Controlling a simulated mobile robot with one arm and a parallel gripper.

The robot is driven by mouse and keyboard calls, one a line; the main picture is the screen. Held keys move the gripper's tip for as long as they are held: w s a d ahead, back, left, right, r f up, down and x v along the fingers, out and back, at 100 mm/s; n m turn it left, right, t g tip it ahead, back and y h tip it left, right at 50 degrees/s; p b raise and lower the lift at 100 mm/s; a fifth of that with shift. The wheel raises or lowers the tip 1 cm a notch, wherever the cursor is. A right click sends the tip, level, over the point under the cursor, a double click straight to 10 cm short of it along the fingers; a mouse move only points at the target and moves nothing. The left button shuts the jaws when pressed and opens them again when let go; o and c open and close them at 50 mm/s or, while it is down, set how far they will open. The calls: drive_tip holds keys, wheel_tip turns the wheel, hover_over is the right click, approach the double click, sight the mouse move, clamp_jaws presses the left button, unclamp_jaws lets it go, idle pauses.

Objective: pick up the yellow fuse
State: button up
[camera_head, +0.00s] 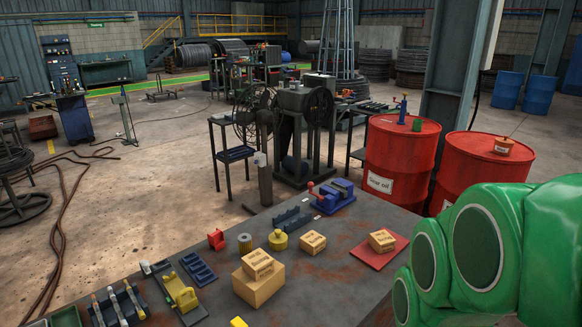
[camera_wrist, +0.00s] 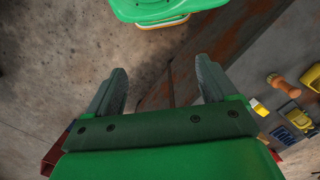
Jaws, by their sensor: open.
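A small yellow block (camera_head: 238,322), cut off by the bottom edge of the head view, may be the yellow fuse; I cannot tell for sure. A yellow and white piece (camera_wrist: 259,107) lies on the table at the right of the wrist view and may be the same thing. Other yellow things are a squat knobbed pot (camera_head: 278,240) and a yellow part (camera_head: 181,293) on a green base. My gripper (camera_wrist: 160,66) is open and empty. It hangs over the floor and the table's edge, to the left of the yellow pieces. The head view does not show its fingers.
The dark table (camera_head: 330,270) carries cardboard boxes (camera_head: 258,289), a blue vise (camera_head: 334,196), a red mat (camera_head: 379,254) and a tool rack (camera_head: 119,306). Red drums (camera_head: 399,158) stand behind it. A wooden-handled tool (camera_wrist: 283,84) lies near the yellow pieces.

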drive_tip(key=m+g+y, duration=0.3)
drive_tip(key=m+y, duration=0.4)
drive_tip(key=y, duration=0.3)
hover_over(244, 323)
drive_tip(key=s+d, duration=0.5)
drive_tip(key=d, duration=0.2)
wheel_tip(244, 323, down, 14)
drive_tip(key=r, duration=0.1)
drive_tip(key=w+f+m, duration=0.1)
drive_tip(key=f, duration=0.1)
drive_tip(key=w+a+f+m+y, duration=0.1)
drive_tip(key=w+f, duration=0.1)
drive_tip(key=f, duration=0.1)
drive_tip(key=w+a+f+m+t+y, duration=0.1)
drive_tip(key=w+f+m, duration=0.1)
drive_tip(key=shift+w+a+f, duration=0.2)
drive_tip(key=shift+w+a, duration=0.05)
drive_tip(key=shift+x, duration=1.35)
drive_tip(key=a, duration=0.2)
drive_tip(key=a+f, duration=0.1)
drive_tip(key=a, duration=0.1)
drive_tip(key=shift+s, duration=0.25)
drive_tip(key=shift+s+a+f, duration=0.15)
drive_tip(key=shift+a+f, duration=0.15)
drive_tip(key=shift+a, duration=0.15)
